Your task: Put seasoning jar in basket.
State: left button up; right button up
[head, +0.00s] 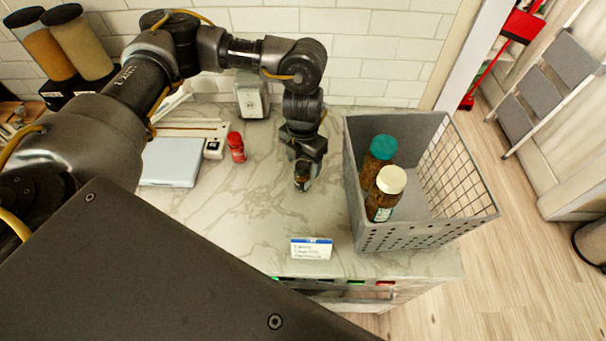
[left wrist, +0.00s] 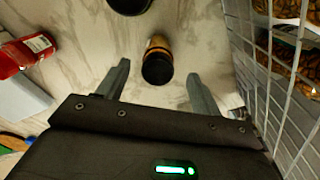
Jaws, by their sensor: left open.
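A small seasoning jar (head: 302,182) with a dark cap and amber contents stands on the marble counter. In the left wrist view the jar (left wrist: 157,64) lies just ahead of the gap between the fingertips. My left gripper (head: 304,161) is over the jar and partly hides it; in the wrist view its two fingers (left wrist: 160,80) are spread with nothing held. The grey basket (head: 408,238) stands to the right, with wire mesh on one side. It holds a teal-lidded jar (head: 380,155) and a white-lidded jar (head: 386,190). My right gripper is not in view.
A red-capped bottle (head: 236,147) and a pale flat scale (head: 171,162) are left of the gripper. A grey device (head: 251,95) stands by the wall. A price tag (head: 311,249) is at the front edge. A dark round thing (left wrist: 130,4) is cut off at the wrist view's top.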

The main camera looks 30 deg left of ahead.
aim_at(302, 165)
pick_arm(q)
jog(key=f+p, duration=0.1)
jog(key=f, duration=0.2)
jog(key=shift+a+f+p, duration=0.2)
jog(key=shift+f+p, duration=0.1)
jog(key=shift+p, duration=0.05)
jog(key=shift+w+f, duration=0.1)
jog(key=shift+f, duration=0.15)
jog(key=shift+d, duration=0.1)
jog(key=shift+c, duration=0.5)
jog(key=c, duration=1.1)
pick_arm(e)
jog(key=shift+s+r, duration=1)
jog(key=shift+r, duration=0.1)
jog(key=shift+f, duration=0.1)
